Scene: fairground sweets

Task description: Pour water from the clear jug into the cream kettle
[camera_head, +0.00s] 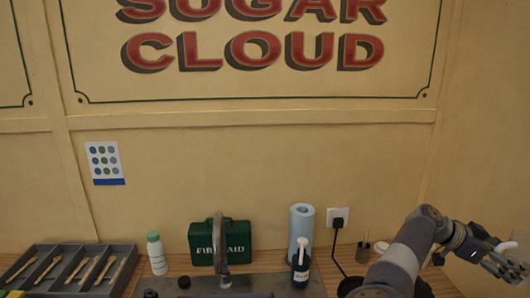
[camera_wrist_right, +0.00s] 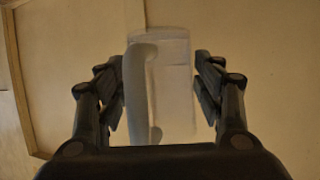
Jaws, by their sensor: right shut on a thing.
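My right gripper (camera_head: 507,262) is at the right edge of the head view, its arm reaching in from the lower middle right. In the wrist view the right gripper (camera_wrist_right: 160,85) has its fingers on both sides of a pale, see-through-looking vessel with an upright handle, the clear jug (camera_wrist_right: 178,85). It is shut on the jug at the handle side. A pale shape (camera_head: 521,243) beside the hand is cut off by the frame; I cannot tell whether it is the jug. I cannot make out the cream kettle. My left gripper is not in view.
A black round base (camera_head: 351,286) with a cable to the wall socket (camera_head: 338,216) is partly behind my arm. A grey tap (camera_head: 220,245), green first-aid box (camera_head: 237,236), white bottle (camera_head: 156,253), blue paper roll (camera_head: 301,222) and utensil tray (camera_head: 122,252) stand along the wall.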

